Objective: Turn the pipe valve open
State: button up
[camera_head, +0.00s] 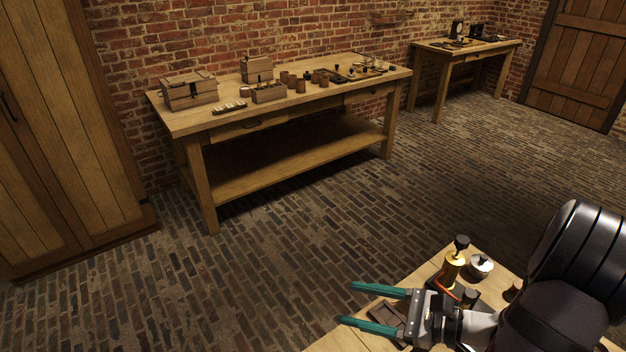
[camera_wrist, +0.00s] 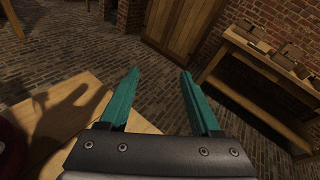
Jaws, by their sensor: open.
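I cannot make out a pipe valve in either view. My gripper (camera_head: 347,303) reaches left over the near wooden table in the head view, with its two green fingers apart and nothing between them. In the wrist view the open fingers of my gripper (camera_wrist: 159,72) point out past the table edge toward the brick floor. Part of the near table top is hidden behind my arm.
The near table (camera_head: 342,342) holds a brass jar with a dark knob (camera_head: 453,268) and a metal pot (camera_head: 481,267) close to my arm. A long workbench (camera_head: 180,124) with wooden boxes stands by the brick wall. A smaller table (camera_head: 460,52) stands farther right. Floor between is clear.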

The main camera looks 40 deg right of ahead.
jog(key=s+d+f+m+t+h, duration=0.35)
jog(key=s+d+m+h, duration=0.25)
jog(key=d, duration=0.3)
jog(key=m+g+h, duration=0.2)
jog(key=m+h, duration=0.7)
jog(key=h, duration=0.2)
send_near(467, 291)
jog(key=shift+t, duration=0.25)
jog(key=x, duration=0.4)
jog(key=f+x, duration=0.1)
jog(key=x, duration=0.7)
jog(key=shift+d+f, duration=0.2)
jog(key=shift+d, duration=0.25)
grip_shut()
